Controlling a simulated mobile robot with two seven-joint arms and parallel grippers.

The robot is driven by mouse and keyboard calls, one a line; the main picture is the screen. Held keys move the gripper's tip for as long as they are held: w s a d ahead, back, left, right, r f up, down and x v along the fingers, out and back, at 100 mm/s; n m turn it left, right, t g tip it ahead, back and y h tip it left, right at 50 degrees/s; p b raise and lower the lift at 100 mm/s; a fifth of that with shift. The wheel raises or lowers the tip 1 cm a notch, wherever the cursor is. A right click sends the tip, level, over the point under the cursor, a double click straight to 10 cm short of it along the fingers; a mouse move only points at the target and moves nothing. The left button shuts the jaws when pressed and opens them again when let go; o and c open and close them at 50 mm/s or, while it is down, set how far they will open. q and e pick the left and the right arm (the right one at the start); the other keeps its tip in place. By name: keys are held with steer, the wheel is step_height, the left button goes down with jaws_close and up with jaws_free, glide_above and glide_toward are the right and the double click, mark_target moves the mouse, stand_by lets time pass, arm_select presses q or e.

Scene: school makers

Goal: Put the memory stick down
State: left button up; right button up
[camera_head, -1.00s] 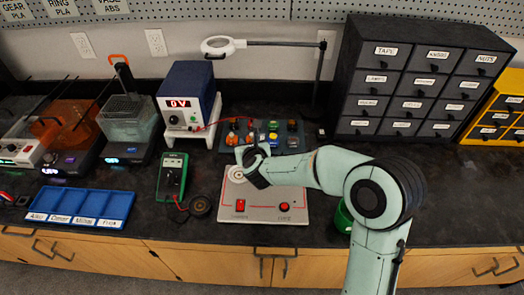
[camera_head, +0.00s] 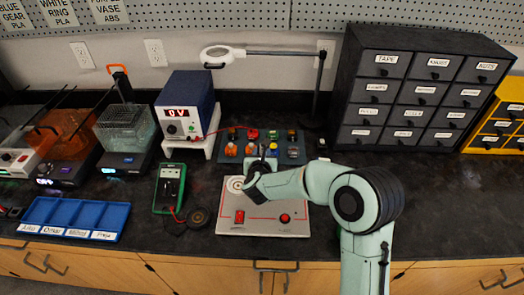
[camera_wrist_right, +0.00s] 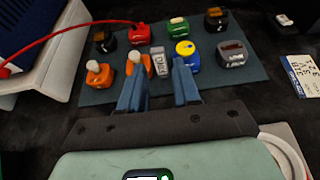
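The memory stick (camera_wrist_right: 161,63) is a small grey piece with a white label, seen between the fingertips in the right wrist view. In the head view my right gripper (camera_head: 256,172) is over the back of the grey panel, near the mat's front edge; the stick is not clear there. My left gripper is not in view.
A blue compartment tray (camera_head: 75,216) with name labels lies at the left front. A green multimeter (camera_head: 170,188), a power supply (camera_head: 187,103) and a drawer cabinet (camera_head: 420,85) stand around. The grey panel (camera_head: 262,226) has red buttons. Dark bench is clear at the right.

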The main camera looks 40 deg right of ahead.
mark_target(262, 149)
steer(key=x, duration=0.4)
steer(key=shift+w+f, duration=0.1)
steer(key=shift+w, duration=0.1)
jaws_close()
